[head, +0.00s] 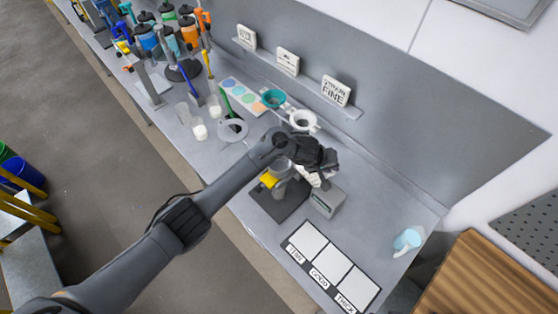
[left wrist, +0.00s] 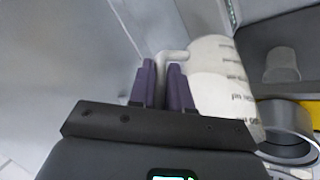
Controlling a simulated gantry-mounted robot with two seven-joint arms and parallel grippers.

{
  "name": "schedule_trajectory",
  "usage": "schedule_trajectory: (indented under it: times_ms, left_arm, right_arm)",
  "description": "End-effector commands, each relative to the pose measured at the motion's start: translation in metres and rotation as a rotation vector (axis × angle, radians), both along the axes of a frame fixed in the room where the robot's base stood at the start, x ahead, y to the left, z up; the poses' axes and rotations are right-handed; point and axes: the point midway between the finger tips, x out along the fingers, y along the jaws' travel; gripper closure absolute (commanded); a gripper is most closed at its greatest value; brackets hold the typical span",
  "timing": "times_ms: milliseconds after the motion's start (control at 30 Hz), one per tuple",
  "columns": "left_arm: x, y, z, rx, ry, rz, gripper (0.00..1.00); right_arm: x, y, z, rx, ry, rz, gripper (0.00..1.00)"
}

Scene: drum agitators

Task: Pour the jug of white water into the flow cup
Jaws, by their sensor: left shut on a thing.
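My left gripper (head: 322,168) is above the bench, beside a grey cup on a stand. In the left wrist view the two purple fingers (left wrist: 166,88) are shut on the handle of a white jug (left wrist: 222,75) with printed markings. In the head view only a white bit of the jug (head: 312,178) shows under the gripper. The grey metal cup (left wrist: 290,143), apparently the flow cup, is to the right of the jug in the wrist view. In the head view the gripper and arm partly hide it.
A small grey box (head: 327,200) stands beside the stand's dark base (head: 276,207). Strainers, clear beakers and labelled signs (head: 336,90) are behind.

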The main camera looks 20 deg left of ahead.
Motion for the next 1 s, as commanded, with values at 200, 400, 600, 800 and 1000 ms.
schedule_trajectory:
  times_ms: [200, 400, 600, 800, 1000]
  left_arm:
    - [0.001, 0.002, 0.004, -0.021, -0.005, -0.001, 1.00]
    - [0.000, 0.004, 0.006, -0.038, -0.007, -0.001, 1.00]
    - [0.000, 0.006, 0.008, -0.056, -0.008, -0.001, 1.00]
    - [0.000, 0.007, 0.011, -0.073, -0.009, 0.000, 1.00]
    - [0.000, 0.009, 0.013, -0.091, -0.012, 0.000, 1.00]
  right_arm:
    - [0.000, 0.001, 0.000, 0.002, 0.000, -0.001, 0.57]
    - [0.000, 0.001, 0.000, 0.005, 0.000, -0.003, 0.57]
    - [0.000, 0.002, 0.001, 0.009, 0.000, -0.005, 0.57]
    - [0.000, 0.002, 0.001, 0.009, 0.000, -0.005, 0.57]
    - [0.000, 0.002, 0.001, 0.009, 0.000, -0.005, 0.57]
